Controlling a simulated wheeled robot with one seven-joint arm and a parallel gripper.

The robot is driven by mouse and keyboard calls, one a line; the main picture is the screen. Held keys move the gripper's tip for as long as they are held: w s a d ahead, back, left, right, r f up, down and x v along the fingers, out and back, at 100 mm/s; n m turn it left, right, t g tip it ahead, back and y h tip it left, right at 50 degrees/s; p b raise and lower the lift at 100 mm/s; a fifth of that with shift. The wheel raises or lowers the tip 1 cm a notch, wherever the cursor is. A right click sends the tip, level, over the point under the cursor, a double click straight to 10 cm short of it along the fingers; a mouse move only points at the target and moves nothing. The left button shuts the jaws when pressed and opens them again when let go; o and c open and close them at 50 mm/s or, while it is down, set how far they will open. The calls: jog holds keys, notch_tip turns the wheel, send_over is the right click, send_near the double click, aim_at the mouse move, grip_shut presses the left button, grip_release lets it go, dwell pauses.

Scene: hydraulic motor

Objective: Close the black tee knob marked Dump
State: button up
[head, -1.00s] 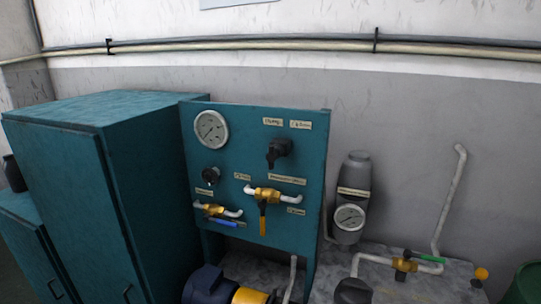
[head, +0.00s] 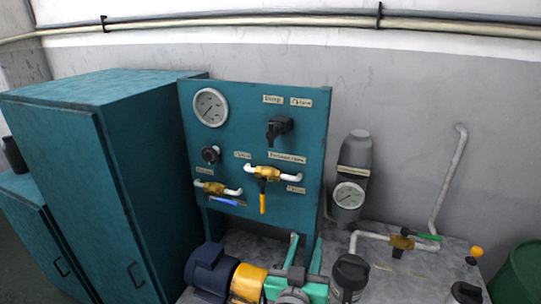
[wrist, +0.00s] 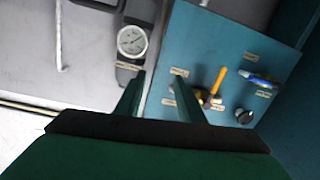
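The teal panel (head: 232,130) carries a black tee knob (head: 279,128) at its upper right, just below a small label (head: 272,99) that seems to read Dump. A second label with an arrow is beside it. A smaller round black knob (head: 210,155) sits lower left; it also shows in the wrist view (wrist: 244,116). My gripper (wrist: 162,92) is open and empty in the wrist view, its two green fingers apart in front of the panel's edge. The tee knob is not clearly visible there and may be hidden behind my gripper. My gripper is not in the head view.
A gauge (head: 211,107) is at the panel's upper left. Brass valves with a yellow lever (head: 263,197) and blue lever (head: 228,201) are below. A grey cylinder with a gauge (head: 350,195) stands to the right. A blue motor (head: 210,268) is in front; a teal cabinet (head: 75,170) is left.

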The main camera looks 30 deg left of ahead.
jog(key=a+r+y, duration=0.1)
jog(key=a+r, duration=0.2)
jog(key=r, duration=0.4)
jog(key=a+r, duration=0.4)
jog(key=r, duration=0.3)
jog(key=y, duration=0.2)
send_near(271, 130)
jog(key=x, duration=0.9)
jog(key=shift+r, duration=0.1)
jog(key=shift+c, duration=0.7)
grip_shut()
jog(key=shift+d, duration=0.1)
